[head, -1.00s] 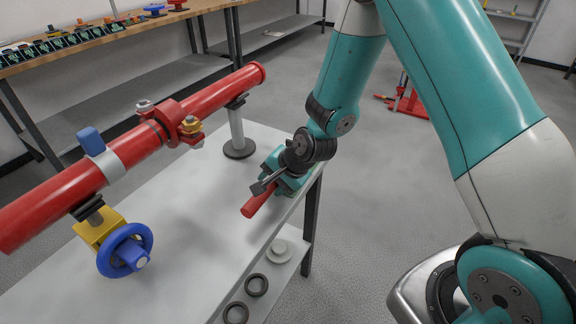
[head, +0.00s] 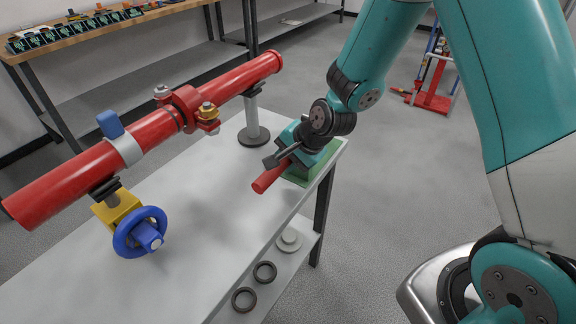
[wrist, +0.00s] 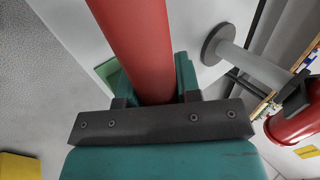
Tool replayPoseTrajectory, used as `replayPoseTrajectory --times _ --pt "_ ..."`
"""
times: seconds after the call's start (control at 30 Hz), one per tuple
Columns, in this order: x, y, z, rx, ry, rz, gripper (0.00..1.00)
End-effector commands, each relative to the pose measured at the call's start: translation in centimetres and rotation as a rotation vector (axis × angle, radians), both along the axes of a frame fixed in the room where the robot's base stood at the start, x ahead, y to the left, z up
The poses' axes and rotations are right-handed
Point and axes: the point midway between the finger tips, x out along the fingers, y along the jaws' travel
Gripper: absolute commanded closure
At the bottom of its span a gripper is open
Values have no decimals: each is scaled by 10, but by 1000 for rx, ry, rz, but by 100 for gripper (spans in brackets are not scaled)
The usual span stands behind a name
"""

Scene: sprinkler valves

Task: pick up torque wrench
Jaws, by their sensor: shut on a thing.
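The torque wrench shows as a red handle (head: 271,176) with a thin grey shaft (head: 289,151), over the right edge of the light grey table (head: 215,215). My gripper (head: 290,160) is shut on it. In the wrist view, the red handle (wrist: 140,45) runs between the fingers of my gripper (wrist: 153,88) and out of the top of the picture. The wrench's far end is hidden by my gripper and arm. I cannot tell how far the wrench is above the table.
A green patch (head: 322,165) lies at the table's right corner. A red pipe (head: 150,135) with a blue handwheel (head: 138,232) stands on the left. Black rings (head: 265,272) lie on the lower shelf. A workbench (head: 100,35) stands behind; a red stand (head: 433,98) is on the open floor.

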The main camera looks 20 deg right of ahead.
Motion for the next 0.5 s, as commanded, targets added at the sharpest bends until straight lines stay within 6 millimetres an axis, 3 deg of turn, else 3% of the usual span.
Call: replayPoseTrajectory --times 0.3,0.5 --pt "2 0 90 1 -14 1 100" --pt "1 0 133 1 -11 1 100"
